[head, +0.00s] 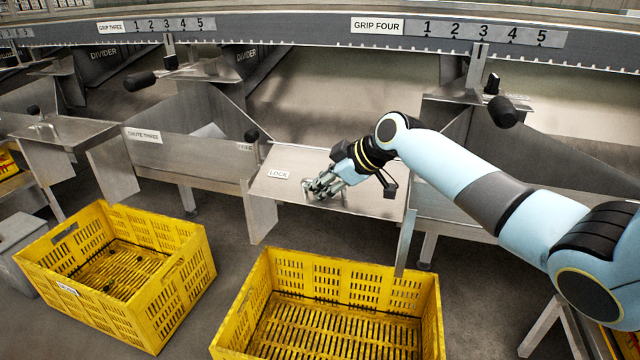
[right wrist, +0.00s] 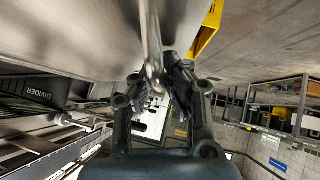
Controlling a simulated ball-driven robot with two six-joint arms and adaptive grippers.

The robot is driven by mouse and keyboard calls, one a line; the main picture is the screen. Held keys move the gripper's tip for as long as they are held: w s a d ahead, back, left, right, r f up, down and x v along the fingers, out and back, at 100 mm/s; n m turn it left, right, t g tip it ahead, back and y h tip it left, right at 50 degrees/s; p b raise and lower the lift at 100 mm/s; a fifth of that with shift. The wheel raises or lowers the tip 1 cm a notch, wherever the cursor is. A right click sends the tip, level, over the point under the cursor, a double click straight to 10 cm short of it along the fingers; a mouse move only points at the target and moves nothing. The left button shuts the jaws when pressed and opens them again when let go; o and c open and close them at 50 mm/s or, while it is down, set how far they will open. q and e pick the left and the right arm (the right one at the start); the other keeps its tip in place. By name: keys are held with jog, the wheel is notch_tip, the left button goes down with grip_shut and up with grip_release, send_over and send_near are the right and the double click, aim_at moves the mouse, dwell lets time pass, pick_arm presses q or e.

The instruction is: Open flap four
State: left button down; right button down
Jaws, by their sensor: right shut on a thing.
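A bare metal flap (head: 355,196) with a LOCK label (head: 278,174) stands below the GRIP FOUR sign (head: 377,26) in the head view. It looks like flap four, but I see no number on it. My right gripper (head: 318,189) is at the flap's face, to the right of the label. In the right wrist view its fingers (right wrist: 155,85) are shut on a slim metal handle (right wrist: 151,35) beside a broad metal surface (right wrist: 75,35). The fingers hide part of the handle. My left gripper is not in view.
A yellow crate (head: 257,285) stands on the floor below the flap, and another yellow crate (head: 190,262) stands to the left. A black-knobbed lever (head: 503,112) is at the upper right. Chute three (head: 185,150) adjoins on the left. Grey floor shows between the crates.

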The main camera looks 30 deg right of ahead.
jog(key=c, duration=1.5)
grip_release()
jog(key=shift+w+d+r, duration=0.15)
jog(key=shift+r, duration=0.05)
jog(key=shift+o, duration=0.6)
jog(key=shift+f, duration=0.1)
jog(key=v, duration=1.2)
